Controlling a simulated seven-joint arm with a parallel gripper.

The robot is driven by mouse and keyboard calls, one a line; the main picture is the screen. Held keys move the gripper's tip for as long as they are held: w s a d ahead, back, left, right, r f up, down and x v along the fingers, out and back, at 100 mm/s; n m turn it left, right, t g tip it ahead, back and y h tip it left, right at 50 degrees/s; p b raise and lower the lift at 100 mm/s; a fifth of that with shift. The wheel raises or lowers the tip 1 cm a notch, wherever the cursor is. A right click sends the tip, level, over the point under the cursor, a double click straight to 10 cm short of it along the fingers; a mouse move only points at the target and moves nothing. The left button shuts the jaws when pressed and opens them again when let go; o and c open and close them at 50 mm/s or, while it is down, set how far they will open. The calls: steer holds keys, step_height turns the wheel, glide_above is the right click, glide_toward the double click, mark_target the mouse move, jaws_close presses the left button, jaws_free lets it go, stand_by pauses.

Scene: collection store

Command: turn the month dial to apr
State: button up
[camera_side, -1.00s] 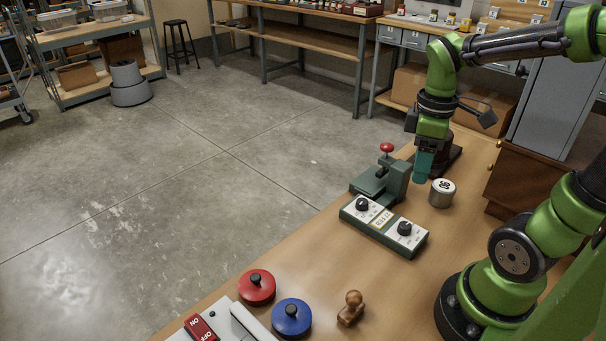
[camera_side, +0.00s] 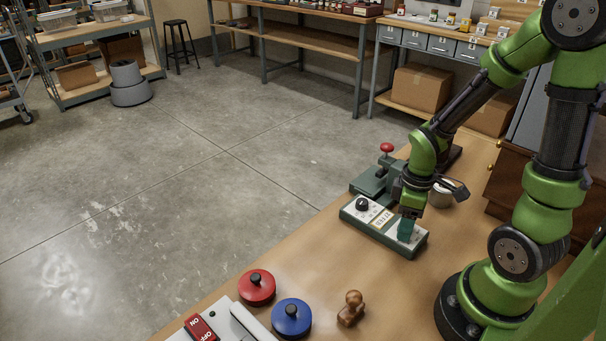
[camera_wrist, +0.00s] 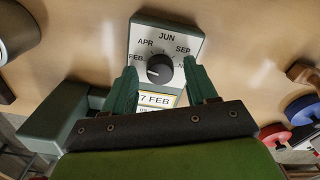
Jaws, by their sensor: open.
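The month dial (camera_wrist: 159,68) is a black knob on a white plate marked FEB, APR, JUN, SEP and a partly hidden label. The small window below it (camera_wrist: 155,99) reads 7 FEB. The knob's pointer seems to face left toward FEB, but it is small. The dial sits on the green dater box (camera_side: 380,236). My gripper (camera_wrist: 163,78) is open, its two green fingers apart on either side below the knob in the wrist view. In the side view my gripper (camera_side: 406,231) is over the box's right end and hides the month dial there.
Another black knob (camera_side: 362,204) is on the box's left end. A green press with a red knob (camera_side: 387,148) stands behind. Red (camera_side: 256,287) and blue (camera_side: 291,318) lidded pads and a wooden stamp (camera_side: 351,309) lie in front.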

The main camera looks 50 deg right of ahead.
steer(key=shift+c, duration=0.3)
steer(key=c, duration=1)
steer(key=shift+m, duration=0.3)
steer(key=m, duration=0.3)
steer(key=shift+m, duration=2.1)
steer(key=o, duration=1.1)
steer(key=shift+c, duration=0.2)
